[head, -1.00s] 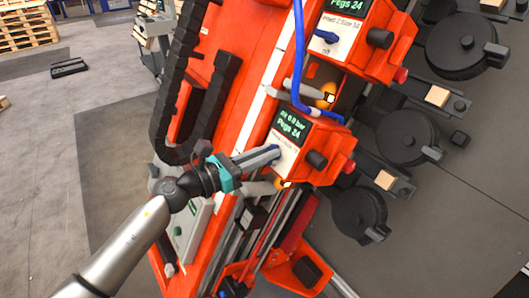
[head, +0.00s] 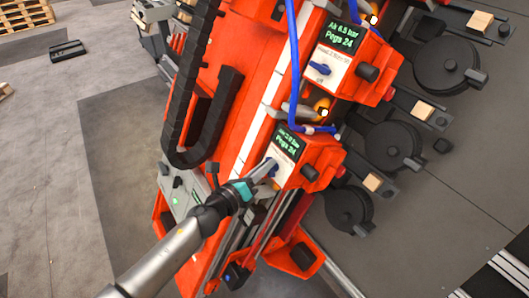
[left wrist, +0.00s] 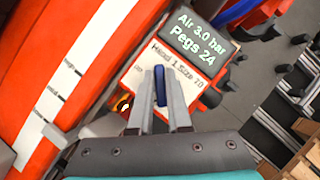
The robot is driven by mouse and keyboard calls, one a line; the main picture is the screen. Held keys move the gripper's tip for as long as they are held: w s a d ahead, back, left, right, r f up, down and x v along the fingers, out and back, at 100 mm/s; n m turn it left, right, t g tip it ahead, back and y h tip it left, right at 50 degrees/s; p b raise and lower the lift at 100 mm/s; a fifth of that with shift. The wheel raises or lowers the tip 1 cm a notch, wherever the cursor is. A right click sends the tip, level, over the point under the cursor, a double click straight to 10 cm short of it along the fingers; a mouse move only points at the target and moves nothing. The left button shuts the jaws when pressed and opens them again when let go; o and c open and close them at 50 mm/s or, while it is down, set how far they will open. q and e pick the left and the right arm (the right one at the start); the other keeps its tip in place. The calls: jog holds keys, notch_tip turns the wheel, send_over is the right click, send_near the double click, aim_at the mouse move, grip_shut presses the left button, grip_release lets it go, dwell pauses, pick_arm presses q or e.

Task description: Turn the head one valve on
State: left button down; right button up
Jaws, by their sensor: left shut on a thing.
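The head one box (head: 300,165) is an orange unit with a dark display and a white plate. In the left wrist view its display (left wrist: 195,33) reads "Air 3.0 bar, Pegs 24", and the plate (left wrist: 182,62) is marked "Head 1". The blue valve handle (left wrist: 160,86) stands on that plate. My left gripper (head: 269,166) is shut on the handle. In the left wrist view its fingers (left wrist: 160,100) lie on both sides of the handle. In the head view they hide most of it. My right gripper is not in view.
A second orange head (head: 350,60) with its own blue handle (head: 320,69) sits above. A blue hose (head: 293,60) runs down close to head one. A black cable chain (head: 190,85) is at the left. Black round discs (head: 392,146) lie at the right. Open floor is at the left.

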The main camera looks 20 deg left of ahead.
pick_arm(q)
jog(key=shift+n+g+y+p, duration=0.45)
jog(key=shift+n+y+p, duration=0.2)
jog(key=shift+n+p, duration=1.2)
jog(key=shift+n+g+y+p, duration=0.4)
jog(key=shift+n+y+p, duration=0.2)
jog(key=shift+n+p, duration=1.25)
jog(key=shift+n+g+y+p, duration=0.55)
jog(key=shift+n+p, duration=0.75)
jog(key=shift+p, duration=1.1)
jog(key=shift+a, duration=0.1)
jog(key=c, duration=0.9)
grip_release()
jog(key=shift+o, duration=0.2)
jog(key=p+v, duration=0.1)
jog(key=v, duration=1.4)
jog(key=shift+s, duration=0.2)
